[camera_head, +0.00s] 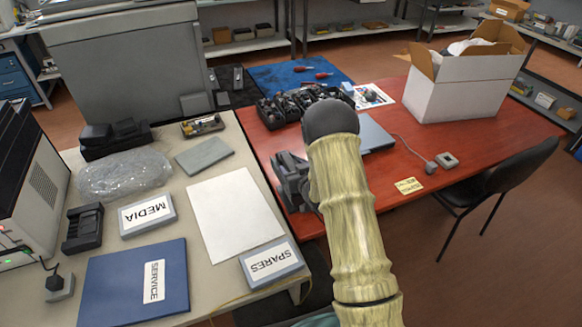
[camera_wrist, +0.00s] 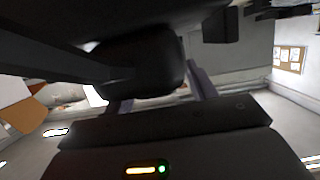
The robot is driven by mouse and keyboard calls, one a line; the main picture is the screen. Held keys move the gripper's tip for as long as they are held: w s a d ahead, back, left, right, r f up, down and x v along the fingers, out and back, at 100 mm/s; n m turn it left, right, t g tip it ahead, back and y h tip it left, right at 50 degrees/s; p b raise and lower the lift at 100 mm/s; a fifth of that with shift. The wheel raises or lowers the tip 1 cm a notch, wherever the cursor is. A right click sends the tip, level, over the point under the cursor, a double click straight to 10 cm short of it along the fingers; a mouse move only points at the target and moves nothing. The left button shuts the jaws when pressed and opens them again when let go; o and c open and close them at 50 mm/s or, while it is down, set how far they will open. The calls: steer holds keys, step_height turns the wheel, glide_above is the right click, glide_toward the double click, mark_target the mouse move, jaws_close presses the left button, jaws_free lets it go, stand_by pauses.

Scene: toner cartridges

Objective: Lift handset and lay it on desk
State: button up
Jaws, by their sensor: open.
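A black desk-phone-like unit (camera_head: 118,146) stands at the back left of the beige desk (camera_head: 232,140). A dark bar on its left side looks like the handset (camera_head: 96,134), resting on the unit; it is small and hard to make out. In the wrist view, a dark rounded shape fills much of the upper middle and hides most of what lies between the fingers. No handset can be made out there.
A bubble-wrapped pack (camera_head: 125,176), a black cradle (camera_head: 83,228), a MEDIA box (camera_head: 147,215), a SPARES box (camera_head: 270,264) and a blue SERVICE folder (camera_head: 120,285) lie on the beige desk. A white sheet (camera_head: 234,215) lies flat.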

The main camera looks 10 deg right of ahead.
steer(key=shift+w+a+f, duration=0.1)
steer(key=shift+w+f, duration=0.05)
steer(key=shift+w, duration=0.3)
steer(key=shift+c, duration=0.3)
steer(key=c, duration=1.1)
